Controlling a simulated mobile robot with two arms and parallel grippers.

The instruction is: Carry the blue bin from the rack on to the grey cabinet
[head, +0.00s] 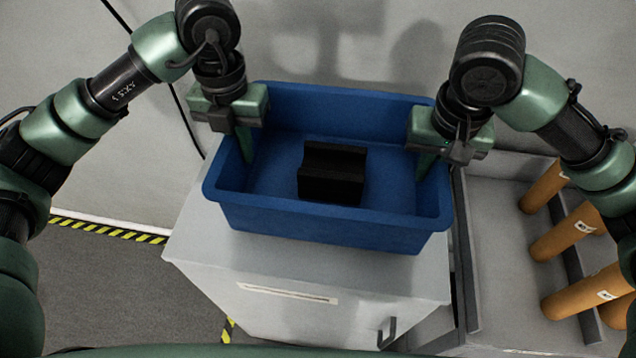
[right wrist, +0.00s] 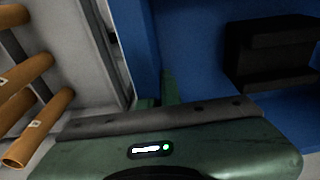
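The blue bin (head: 330,222) is over the top of the grey cabinet (head: 215,250), upright and roughly level. I cannot tell whether its base touches the cabinet top. A black block (head: 332,175) with a notched top lies inside the bin; it also shows in the right wrist view (right wrist: 275,55). My left gripper (head: 243,142) is shut on the bin's left end wall, with a finger inside. My right gripper (head: 425,160) is shut on the right end wall; in the right wrist view its fingers (right wrist: 158,92) sit at the blue wall. The outer fingers are mostly hidden.
The rack (head: 490,215) with several brown tubes (head: 568,232) stands right beside the cabinet. A grey wall (head: 315,40) is close behind the bin. The cabinet has a dark handle (head: 387,332) in front. Yellow-black tape (head: 110,231) marks the floor at left, which is clear.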

